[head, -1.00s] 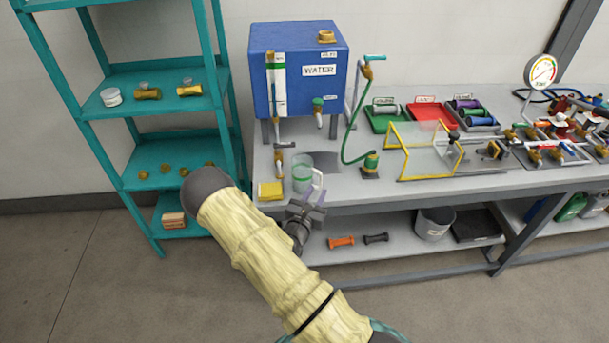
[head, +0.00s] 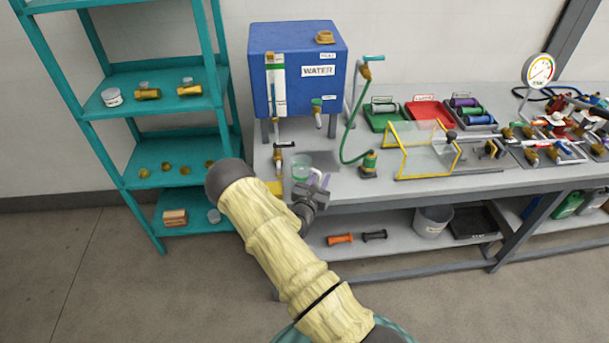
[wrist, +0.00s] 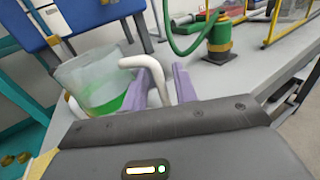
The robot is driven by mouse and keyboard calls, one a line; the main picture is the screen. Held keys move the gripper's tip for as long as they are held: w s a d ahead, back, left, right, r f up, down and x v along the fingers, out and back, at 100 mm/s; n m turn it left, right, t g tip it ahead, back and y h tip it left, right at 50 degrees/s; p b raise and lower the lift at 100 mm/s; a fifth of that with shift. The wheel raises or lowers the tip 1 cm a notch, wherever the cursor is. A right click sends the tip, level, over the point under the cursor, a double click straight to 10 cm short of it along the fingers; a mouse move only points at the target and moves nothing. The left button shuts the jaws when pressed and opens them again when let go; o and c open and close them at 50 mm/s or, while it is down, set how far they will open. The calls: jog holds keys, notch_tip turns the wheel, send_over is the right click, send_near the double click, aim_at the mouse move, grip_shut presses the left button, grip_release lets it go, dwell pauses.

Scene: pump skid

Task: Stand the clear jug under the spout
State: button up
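The clear jug (head: 301,166), with a green band low on its side, is upright at the bench's front left, right of the sight tube below the blue tank. It fills the left of the wrist view (wrist: 98,80). Its pale handle (wrist: 133,62) points right and passes between the purple fingers of my gripper (wrist: 168,80). The fingers sit close on both sides of the handle and look shut on it. In the head view my gripper (head: 318,182) is just right of the jug. The spout (head: 318,120), with a green knob, is on the tank front, behind and above the jug.
The blue water tank (head: 298,65) stands behind. A hose fitting (head: 369,164) with a green hose and a yellow-framed clear guard (head: 424,150) stand to the right. A teal shelf (head: 165,85) is at left. A grey patch of bench below the spout looks bare.

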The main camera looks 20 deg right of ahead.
dwell(0.4)
grip_shut()
jog(key=shift+r, duration=0.1)
notch_tip(320, 180, up, 10)
jog(key=shift+f+b, duration=0.1)
jog(key=shift+b, duration=0.65)
